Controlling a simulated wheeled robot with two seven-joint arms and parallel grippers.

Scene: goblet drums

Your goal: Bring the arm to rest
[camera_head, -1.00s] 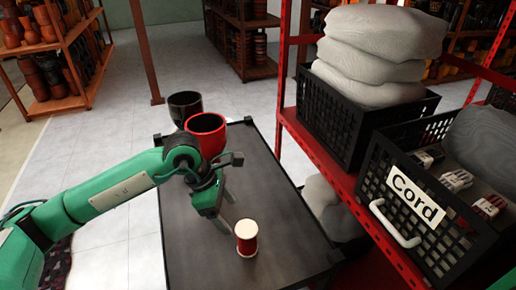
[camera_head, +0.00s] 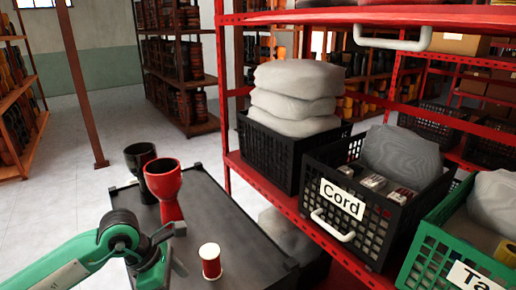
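My green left arm comes in from the lower left over the dark table (camera_head: 238,228). My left gripper (camera_head: 174,251) is open and empty, its jaws spread apart, with the lower part near the picture's bottom edge. A small red spool with a white top (camera_head: 210,262) stands upright on the table just right of the gripper, apart from it. A red goblet drum (camera_head: 164,183) and a black goblet drum (camera_head: 140,160) stand at the table's far left, beyond the gripper. My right gripper is not in view.
A red shelf rack (camera_head: 255,177) stands along the table's right side. It holds a black crate with grey sacks (camera_head: 292,87), a black crate labelled "Cord" (camera_head: 372,220) and a green crate (camera_head: 430,258). The table's middle is clear. Drum shelves (camera_head: 180,70) stand behind.

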